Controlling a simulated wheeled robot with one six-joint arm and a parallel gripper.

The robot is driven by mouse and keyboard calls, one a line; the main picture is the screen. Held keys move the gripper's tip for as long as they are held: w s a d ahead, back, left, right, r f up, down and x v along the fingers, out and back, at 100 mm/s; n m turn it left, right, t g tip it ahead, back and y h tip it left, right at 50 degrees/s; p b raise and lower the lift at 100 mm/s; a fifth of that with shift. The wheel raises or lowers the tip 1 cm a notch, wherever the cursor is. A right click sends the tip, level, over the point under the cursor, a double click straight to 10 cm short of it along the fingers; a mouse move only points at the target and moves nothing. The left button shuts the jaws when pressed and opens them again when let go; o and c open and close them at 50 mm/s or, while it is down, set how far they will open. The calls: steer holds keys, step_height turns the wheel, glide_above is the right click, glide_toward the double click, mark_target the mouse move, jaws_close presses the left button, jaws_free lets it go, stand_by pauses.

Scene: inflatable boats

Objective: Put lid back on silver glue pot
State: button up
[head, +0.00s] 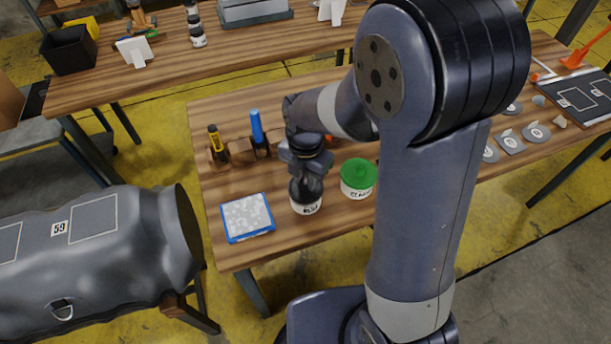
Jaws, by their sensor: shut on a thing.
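A green-lidded pot (357,179) stands close to the right. A blue-edged tray (248,217) lies front left. A wooden rack (243,153) holds a yellow-black tool and a blue marker behind. Grey patches (509,143) lie further right. A grey inflatable tube (100,245) is at left.

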steer(key=shift+f, duration=0.15)
stand_by(0.7)
steer(key=o, duration=1)
steer(key=shift+o, duration=0.5)
steer(key=o, duration=0.4)
steer(key=shift+r+p, duration=2.75)
steer(key=shift+r, duration=0.8)
steer(key=shift+c, duration=0.2)
